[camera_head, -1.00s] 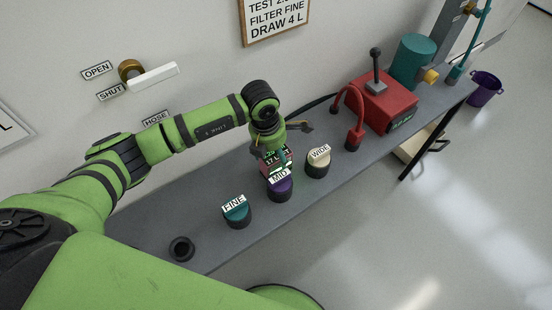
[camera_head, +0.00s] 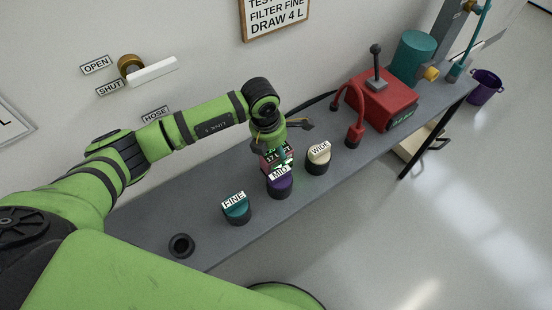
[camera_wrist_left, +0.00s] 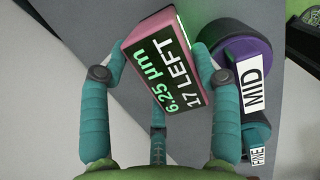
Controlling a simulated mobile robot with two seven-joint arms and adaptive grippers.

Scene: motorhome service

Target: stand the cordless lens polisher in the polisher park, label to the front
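A pink-edged device with a dark face stands out in the left wrist view (camera_wrist_left: 165,50); its green and white text reads 6.25 µm, 17 LEFT. I take it for the polisher, and it also shows in the head view (camera_head: 283,158), behind the MID knob. My left gripper (camera_head: 282,142) is over the bench. In the left wrist view its teal fingers (camera_wrist_left: 158,58) lie on either side of the device; whether they grip it is unclear. The polisher park is not clearly identifiable; an open black ring (camera_head: 181,246) sits at the bench's near end. My right gripper is not in view.
Round pieces labelled FINE (camera_head: 236,211), MID (camera_head: 280,187) and WIDE (camera_head: 318,161) stand along the grey bench (camera_head: 160,213). A red machine (camera_head: 383,102) with a lever and a teal cylinder (camera_head: 412,60) stand farther right. A purple bucket (camera_head: 484,88) is beyond.

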